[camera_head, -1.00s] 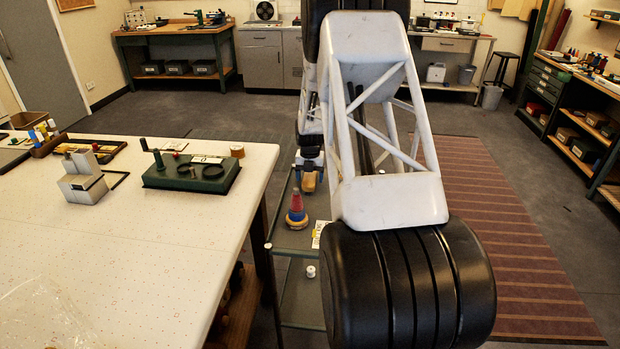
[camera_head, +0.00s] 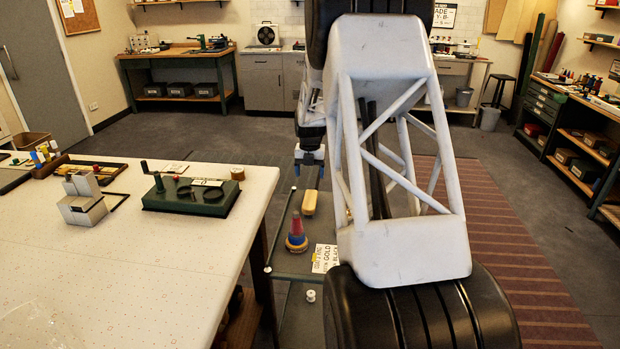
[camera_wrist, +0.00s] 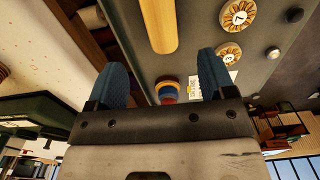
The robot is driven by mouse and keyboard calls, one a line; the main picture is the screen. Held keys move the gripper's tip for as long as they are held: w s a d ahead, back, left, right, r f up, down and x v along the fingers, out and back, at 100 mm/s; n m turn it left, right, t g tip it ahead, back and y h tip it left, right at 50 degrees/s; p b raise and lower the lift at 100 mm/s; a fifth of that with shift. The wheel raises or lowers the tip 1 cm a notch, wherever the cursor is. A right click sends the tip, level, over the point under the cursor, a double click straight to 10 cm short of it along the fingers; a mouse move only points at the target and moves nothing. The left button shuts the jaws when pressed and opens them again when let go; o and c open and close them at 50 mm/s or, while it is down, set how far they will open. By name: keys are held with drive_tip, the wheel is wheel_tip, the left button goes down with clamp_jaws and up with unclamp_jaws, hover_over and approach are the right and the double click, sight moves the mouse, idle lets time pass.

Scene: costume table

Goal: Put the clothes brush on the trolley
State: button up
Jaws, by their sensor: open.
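The clothes brush (camera_head: 310,203), a light yellow wooden block in the head view, lies on the top shelf of the grey-green trolley (camera_head: 300,263). In the wrist view the brush (camera_wrist: 158,26) is a long wooden bar beyond my fingertips. My gripper (camera_head: 309,158), with blue fingers, hangs above the brush and is clear of it. In the wrist view my gripper (camera_wrist: 163,60) is open, with nothing between its fingers. The brush's underside is hidden.
A red and blue cone of thread (camera_head: 296,234) and a printed card (camera_head: 325,258) are on the trolley near the brush. A white spool (camera_head: 310,296) sits lower down. The white table (camera_head: 130,255) stands close on the left, with a green device (camera_head: 190,195) on it.

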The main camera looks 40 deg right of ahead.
drive_tip(key=shift+r, duration=0.1)
idle(0.6)
drive_tip(key=s+a+r+m, duration=0.4)
drive_tip(key=s+a+r, duration=0.1)
drive_tip(key=a, duration=0.4)
drive_tip(key=s+a+r+m+t, duration=0.1)
drive_tip(key=s+a+r+m, duration=0.35)
drive_tip(key=a, duration=0.35)
drive_tip(key=s+a+r+m, duration=0.4)
drive_tip(key=s+a+r, duration=0.2)
drive_tip(key=a, duration=0.3)
drive_tip(key=s+a+m, duration=0.7)
drive_tip(key=s+a, duration=0.1)
drive_tip(key=s, duration=0.5)
drive_tip(key=s+a+m+t, duration=0.1)
drive_tip(key=s+a+m, duration=0.6)
drive_tip(key=s, duration=0.6)
drive_tip(key=shift+s+a+m+t, duration=0.15)
drive_tip(key=shift+a+m+t, duration=0.2)
drive_tip(key=shift+a, duration=0.4)
drive_tip(key=shift+f, duration=0.1)
